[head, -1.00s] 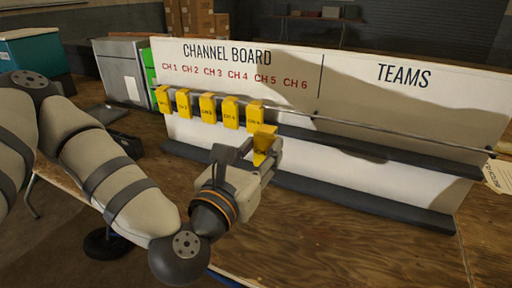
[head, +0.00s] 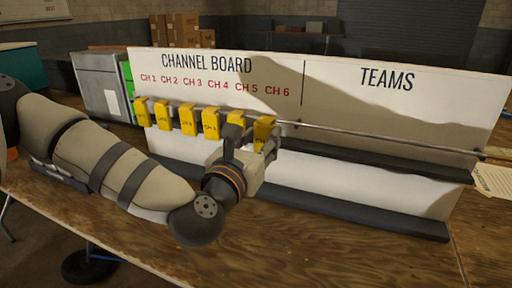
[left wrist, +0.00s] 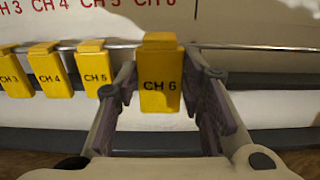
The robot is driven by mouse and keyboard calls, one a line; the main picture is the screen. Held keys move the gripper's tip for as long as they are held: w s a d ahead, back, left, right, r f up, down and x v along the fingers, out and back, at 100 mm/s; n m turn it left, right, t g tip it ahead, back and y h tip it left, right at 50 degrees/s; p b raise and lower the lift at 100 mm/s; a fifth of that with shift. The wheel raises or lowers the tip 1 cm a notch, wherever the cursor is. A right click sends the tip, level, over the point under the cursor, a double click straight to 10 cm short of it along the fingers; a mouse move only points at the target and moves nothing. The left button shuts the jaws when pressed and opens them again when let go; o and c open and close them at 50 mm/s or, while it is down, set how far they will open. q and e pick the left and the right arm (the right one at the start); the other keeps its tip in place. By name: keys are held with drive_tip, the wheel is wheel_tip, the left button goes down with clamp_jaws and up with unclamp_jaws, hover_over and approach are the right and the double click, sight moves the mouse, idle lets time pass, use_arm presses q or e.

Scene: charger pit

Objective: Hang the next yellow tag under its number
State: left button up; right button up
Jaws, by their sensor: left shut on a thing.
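My left gripper (head: 249,143) is shut on the yellow CH 6 tag (head: 265,128). In the left wrist view the tag (left wrist: 160,85) is upright between the fingers, its top overlapping the metal rod (left wrist: 240,47); I cannot tell if it rests on the rod. My right gripper is not in view.
The white channel board (head: 330,110) stands on a wooden table (head: 330,255). The rod (head: 380,137) runs bare to the right under TEAMS. Dark ledges cross the board below. Paper cards (head: 492,180) are at the right end. A grey cabinet (head: 100,85) stands behind left.

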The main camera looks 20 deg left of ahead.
use_arm(q)
drive_tip(key=w+b, duration=0.1)
drive_tip(key=w, duration=0.1)
drive_tip(key=w+f, duration=0.1)
drive_tip(key=w, duration=0.2)
drive_tip(key=shift+f+b, duration=0.2)
drive_tip(key=shift+b, duration=0.2)
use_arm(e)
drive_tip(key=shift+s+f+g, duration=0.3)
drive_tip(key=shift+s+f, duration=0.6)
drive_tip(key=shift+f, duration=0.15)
use_arm(q)
drive_tip(key=shift+d, duration=0.1)
drive_tip(key=o, duration=1.3)
